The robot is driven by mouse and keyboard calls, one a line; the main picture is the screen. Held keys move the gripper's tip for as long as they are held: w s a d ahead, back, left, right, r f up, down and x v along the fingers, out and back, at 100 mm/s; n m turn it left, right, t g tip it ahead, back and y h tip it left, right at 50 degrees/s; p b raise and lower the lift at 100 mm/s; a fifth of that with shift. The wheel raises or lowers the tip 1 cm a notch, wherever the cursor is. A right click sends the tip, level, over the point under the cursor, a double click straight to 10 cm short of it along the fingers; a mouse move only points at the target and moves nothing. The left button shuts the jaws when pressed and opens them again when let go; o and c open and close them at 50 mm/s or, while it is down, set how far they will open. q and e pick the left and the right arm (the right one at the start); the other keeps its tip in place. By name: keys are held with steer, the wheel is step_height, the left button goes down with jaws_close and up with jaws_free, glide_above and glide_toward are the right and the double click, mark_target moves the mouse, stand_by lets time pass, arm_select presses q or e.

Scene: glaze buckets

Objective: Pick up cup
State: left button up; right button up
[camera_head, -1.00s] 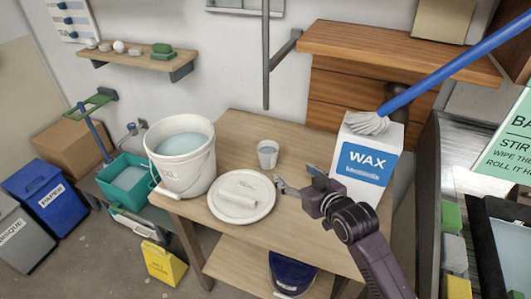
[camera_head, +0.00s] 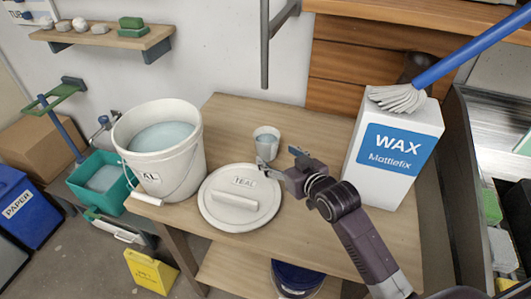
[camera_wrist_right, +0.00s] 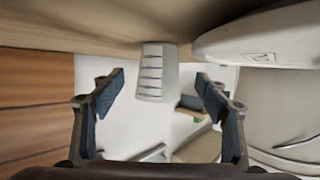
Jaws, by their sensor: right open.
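The small whitish cup (camera_head: 266,135) stands upright on the wooden table, with pale blue liquid in it. In the right wrist view the cup (camera_wrist_right: 155,78) shows dark marks on its side and lies ahead, between the two fingers. My right gripper (camera_head: 279,159) is open and empty, just on the near side of the cup, with its fingers pointing toward it. Its dark finger pads also show in the right wrist view (camera_wrist_right: 160,92). I cannot tell whether any finger touches the cup. My left gripper is not in view.
A white bucket (camera_head: 165,175) of blue liquid stands left of the cup on the table (camera_head: 320,125). Its round lid (camera_head: 228,222), marked TEAL, lies in front. A white WAX container (camera_head: 380,180) with a blue-handled brush (camera_head: 400,98) on top stands at right.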

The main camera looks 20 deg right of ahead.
mark_target(272, 151)
steer(key=shift+x, duration=0.75)
steer(key=shift+w+f, duration=0.15)
steer(key=shift+w, duration=0.15)
steer(key=shift+w+a+f+p, duration=0.1)
steer(key=shift+w+p, duration=0.1)
steer(key=shift+w, duration=0.15)
steer(key=shift+w+f+p, duration=0.1)
steer(key=shift+w+p, duration=0.05)
steer(key=shift+w, duration=0.15)
steer(key=x, duration=0.3)
steer(key=shift+p, duration=0.3)
steer(key=shift+w+a+f, duration=0.15)
steer(key=shift+w+f, duration=0.05)
steer(key=shift+w, duration=0.3)
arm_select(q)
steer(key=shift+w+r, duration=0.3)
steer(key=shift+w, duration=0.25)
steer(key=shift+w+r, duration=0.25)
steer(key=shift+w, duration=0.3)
arm_select(e)
steer(key=shift+c, duration=0.4)
steer(key=c, duration=1.5)
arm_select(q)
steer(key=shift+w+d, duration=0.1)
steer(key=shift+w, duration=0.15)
